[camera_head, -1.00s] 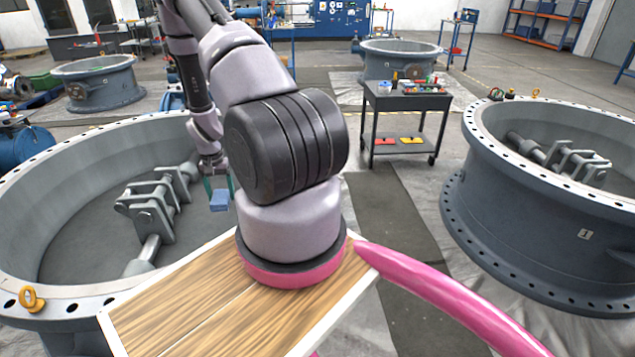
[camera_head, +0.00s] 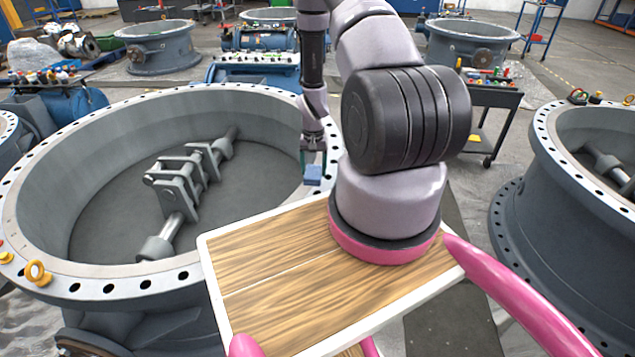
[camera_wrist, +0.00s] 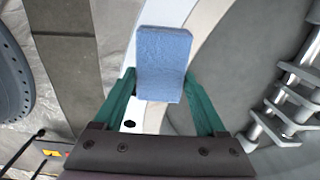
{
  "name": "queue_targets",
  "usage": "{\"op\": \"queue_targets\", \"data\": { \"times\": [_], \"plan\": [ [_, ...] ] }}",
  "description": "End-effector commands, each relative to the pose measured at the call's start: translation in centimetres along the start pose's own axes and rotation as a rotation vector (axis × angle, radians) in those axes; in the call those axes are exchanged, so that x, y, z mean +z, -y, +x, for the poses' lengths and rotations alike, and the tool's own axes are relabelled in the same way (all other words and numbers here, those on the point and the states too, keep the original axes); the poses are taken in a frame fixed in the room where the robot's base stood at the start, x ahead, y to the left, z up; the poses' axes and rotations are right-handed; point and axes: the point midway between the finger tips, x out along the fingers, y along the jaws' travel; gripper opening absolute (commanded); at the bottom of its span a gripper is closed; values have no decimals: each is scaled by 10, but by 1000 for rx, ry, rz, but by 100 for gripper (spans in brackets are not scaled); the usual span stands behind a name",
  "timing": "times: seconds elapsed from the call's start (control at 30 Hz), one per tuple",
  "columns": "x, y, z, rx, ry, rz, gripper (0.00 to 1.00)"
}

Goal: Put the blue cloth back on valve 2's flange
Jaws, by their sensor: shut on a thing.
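The blue cloth (camera_head: 313,174) is a small folded block held in the green fingers of my gripper (camera_head: 313,158). In the wrist view the cloth (camera_wrist: 163,62) sits between the two green fingertips of my gripper (camera_wrist: 160,92). A large grey valve (camera_head: 60,190) stands at the left with a pale flange ring (camera_head: 185,268) dotted with bolt holes. I cannot read a number on it. The cloth hangs near the right side of this valve; in the wrist view the flange ring (camera_wrist: 152,117) shows behind the cloth. The height gap is hard to tell.
Another large valve (camera_head: 560,200) stands at the right, with floor between. A yellow eyebolt (camera_head: 37,272) is on the left valve's near flange. A dark tool cart (camera_head: 495,100) stands behind at right. Smaller valves (camera_head: 160,50) are further back. My wood-topped base is in front.

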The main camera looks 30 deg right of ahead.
Motion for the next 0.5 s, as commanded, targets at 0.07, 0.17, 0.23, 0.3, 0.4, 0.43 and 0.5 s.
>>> {"op": "queue_targets", "data": {
  "times": [0.07,0.17,0.23,0.3,0.4,0.43,0.5],
  "plan": [
    [0,0,9,0,0,0,13],
    [0,0,15,0,0,1,13],
    [0,0,22,0,1,1,13],
    [0,0,32,0,1,0,13],
    [0,0,48,0,1,0,13],
    [0,0,51,0,1,0,13],
    [0,0,55,0,0,0,13]
  ]
}}
